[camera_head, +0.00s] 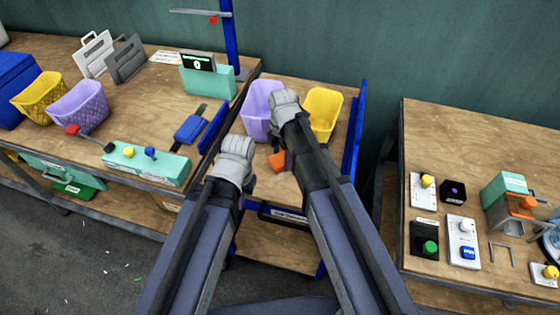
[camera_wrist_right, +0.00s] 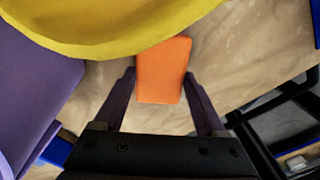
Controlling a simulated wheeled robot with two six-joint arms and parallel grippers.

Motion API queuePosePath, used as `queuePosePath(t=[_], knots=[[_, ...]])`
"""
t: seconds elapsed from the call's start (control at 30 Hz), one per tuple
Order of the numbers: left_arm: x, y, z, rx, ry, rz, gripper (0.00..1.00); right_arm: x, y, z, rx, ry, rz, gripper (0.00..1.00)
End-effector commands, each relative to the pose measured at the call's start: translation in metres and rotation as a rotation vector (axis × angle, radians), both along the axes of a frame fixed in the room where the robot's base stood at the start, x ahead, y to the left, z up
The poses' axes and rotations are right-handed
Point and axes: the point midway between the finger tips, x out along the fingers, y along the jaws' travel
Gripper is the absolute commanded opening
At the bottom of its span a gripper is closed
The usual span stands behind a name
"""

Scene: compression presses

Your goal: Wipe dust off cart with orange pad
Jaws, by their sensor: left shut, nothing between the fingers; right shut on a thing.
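The orange pad (camera_head: 277,160) is over the wooden cart top (camera_head: 270,187), left of my right forearm. In the right wrist view, the pad (camera_wrist_right: 162,70) sits between the two fingers of my right gripper (camera_wrist_right: 160,92), which is shut on it. Pale smudges show on the wood around it; I cannot tell whether they are dust. Whether the pad touches the wood is unclear. My left gripper (camera_head: 237,158) is shut and empty at the cart's left side, with its fingertips mostly hidden by its own wrist.
A purple bin (camera_head: 258,108) and a yellow bin (camera_head: 323,112) stand at the cart's back, close to my right gripper. A blue rail (camera_head: 355,130) edges the cart's right side. Workbenches with devices stand left (camera_head: 120,107) and right (camera_head: 460,140).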

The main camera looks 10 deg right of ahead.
Motion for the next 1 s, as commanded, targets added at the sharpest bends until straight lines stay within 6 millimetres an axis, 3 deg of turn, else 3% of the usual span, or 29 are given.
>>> queuePosePath(t=[0.13,0.53,0.73,0.77,1.0], knots=[[0.000,0.000,0.001,0.000,0.000,0.000,0.00,0.010,-0.004,0.001,0.001,0.001,-0.001,0.21],[0.000,0.000,-0.002,0.000,0.000,0.000,0.00,0.008,-0.004,-0.002,0.001,0.003,0.000,0.21],[0.000,0.000,-0.002,0.000,0.000,0.000,0.00,-0.004,0.001,-0.002,0.002,0.006,0.003,0.22],[0.000,0.000,-0.002,0.000,0.000,0.000,0.00,-0.007,0.002,-0.002,0.002,0.007,0.003,0.14],[0.000,0.000,-0.001,0.000,0.000,0.000,0.00,-0.025,0.009,-0.001,0.002,0.005,0.002,0.13]])
